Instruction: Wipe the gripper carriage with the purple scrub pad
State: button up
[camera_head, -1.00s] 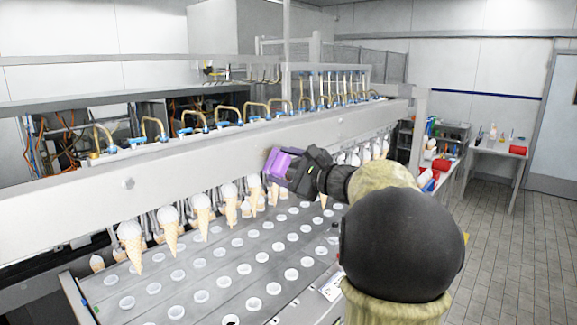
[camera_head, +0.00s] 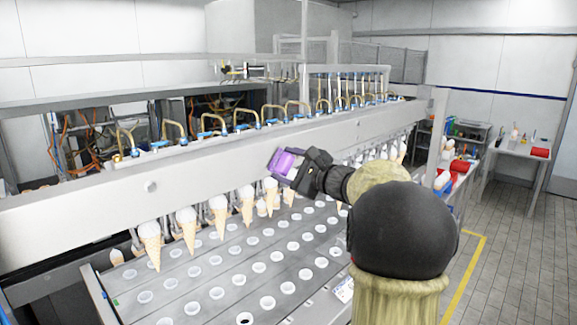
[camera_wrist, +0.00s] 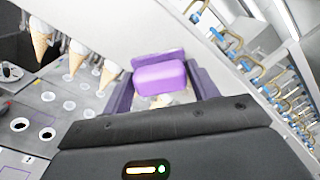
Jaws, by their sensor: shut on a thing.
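The purple scrub pad (camera_head: 285,162) is held in my gripper (camera_head: 303,172), which is shut on it. In the wrist view the pad (camera_wrist: 160,78) sits between the two fingers (camera_wrist: 163,92). The gripper carriage (camera_head: 95,192) is the long pale metal beam running across the machine, with ice-cream cones hanging beneath it. The pad is at the carriage's front face, near its lower edge; I cannot tell whether it touches. The carriage also shows in the wrist view (camera_wrist: 100,28) behind the pad.
Hanging cones (camera_head: 150,242) line up under the carriage, close to my gripper. A conveyor plate with rows of holes (camera_head: 215,268) lies below. Brass tubes with blue fittings (camera_head: 173,130) run along the top. A side table (camera_head: 510,150) stands at the right; the floor there is clear.

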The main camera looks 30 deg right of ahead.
jog(key=shift+x, duration=0.95)
dwell(0.5)
jog(key=shift+d, duration=0.15)
jog(key=shift+w+d, duration=0.25)
jog(key=shift+d, duration=0.5)
jog(key=shift+w+d, duration=0.25)
jog(key=shift+d, duration=0.55)
jog(key=shift+w+d, duration=0.35)
jog(key=shift+d, duration=0.4)
jog(key=shift+w+d, duration=0.3)
jog(key=shift+d, duration=0.5)
jog(key=shift+d, duration=0.1)
jog(key=d, duration=0.1)
jog(key=w+d+p, duration=0.1)
jog(key=d, duration=0.1)
jog(key=shift+w, duration=0.1)
